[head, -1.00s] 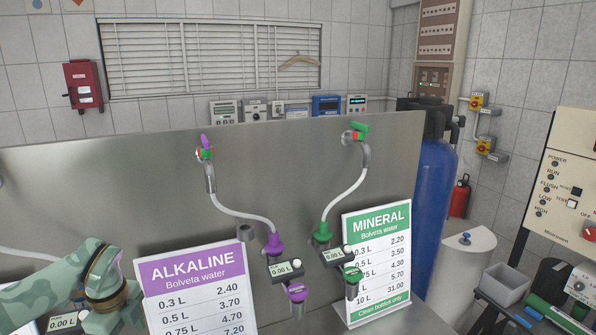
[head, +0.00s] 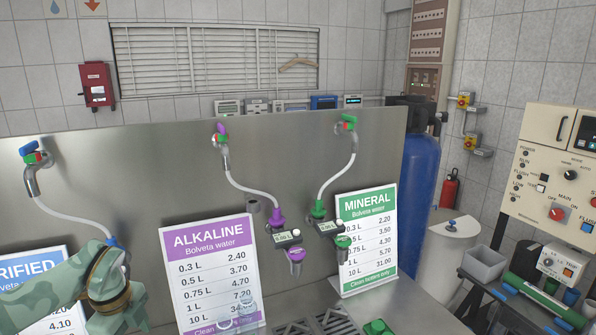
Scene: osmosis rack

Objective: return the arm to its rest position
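My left arm comes in from the lower left in pale green with a brown-gold band, and its gripper is below the frame edge. It stands in front of the blue PURIFIED sign (head: 50,262) and covers part of it. My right arm and gripper are not in view.
A steel panel (head: 110,180) carries a blue-handled tap (head: 32,158), a purple one (head: 220,140) and a green one (head: 346,124) with hoses. ALKALINE (head: 208,268) and MINERAL (head: 366,240) signs stand in front. A clear bottle (head: 246,312) is at the bottom. A grey bin (head: 484,264) is right.

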